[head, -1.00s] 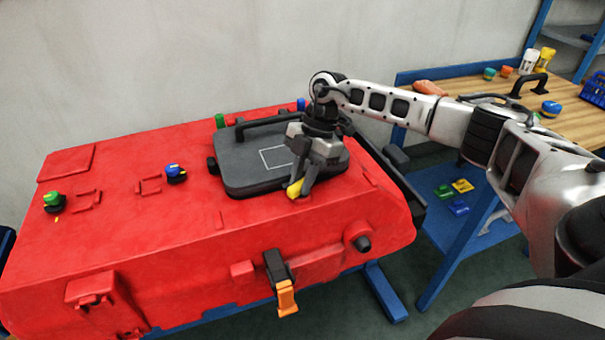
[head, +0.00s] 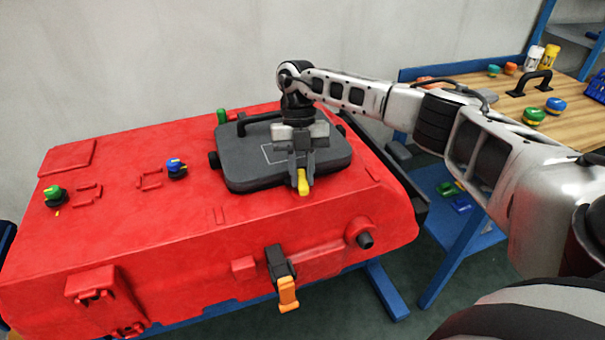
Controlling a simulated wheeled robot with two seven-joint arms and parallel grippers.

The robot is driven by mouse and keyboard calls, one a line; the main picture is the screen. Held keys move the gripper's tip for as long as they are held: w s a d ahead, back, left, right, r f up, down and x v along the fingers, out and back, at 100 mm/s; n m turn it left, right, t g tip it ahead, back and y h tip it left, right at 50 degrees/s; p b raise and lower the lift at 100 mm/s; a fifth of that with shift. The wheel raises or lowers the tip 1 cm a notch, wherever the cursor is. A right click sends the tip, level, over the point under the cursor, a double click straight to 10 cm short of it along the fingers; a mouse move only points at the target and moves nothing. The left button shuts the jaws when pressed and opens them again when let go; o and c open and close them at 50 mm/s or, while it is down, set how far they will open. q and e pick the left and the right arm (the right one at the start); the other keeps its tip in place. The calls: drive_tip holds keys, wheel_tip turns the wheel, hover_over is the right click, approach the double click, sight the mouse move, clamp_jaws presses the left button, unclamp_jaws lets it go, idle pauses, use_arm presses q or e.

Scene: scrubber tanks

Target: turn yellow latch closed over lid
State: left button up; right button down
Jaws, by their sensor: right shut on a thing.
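The dark grey lid (head: 245,163) lies flat and shut on top of the red tank (head: 130,230), with a black handle along its far side. The yellow latch (head: 303,183) is at the lid's near right edge and points toward the near side of the tank. My right gripper (head: 301,178) reaches down from above and is shut on the latch; its fingers hide the latch's inner end. I cannot tell how much of the latch lies over the lid. My left gripper is not in view.
Green (head: 53,192) and blue (head: 176,165) knobs stand on the tank's left part. An orange-tipped black catch (head: 287,292) hangs on its front. A wooden workbench (head: 560,122) with caps and bottles stands at the right. The tank top left of the lid is mostly clear.

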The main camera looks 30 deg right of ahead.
drive_tip(key=shift+w+n, duration=0.1)
drive_tip(key=shift+n, duration=0.5)
drive_tip(key=shift+n+h, duration=0.5)
drive_tip(key=shift+n, duration=0.1)
drive_tip(key=c, duration=1.3)
unclamp_jaws()
drive_tip(key=shift+r, duration=0.1)
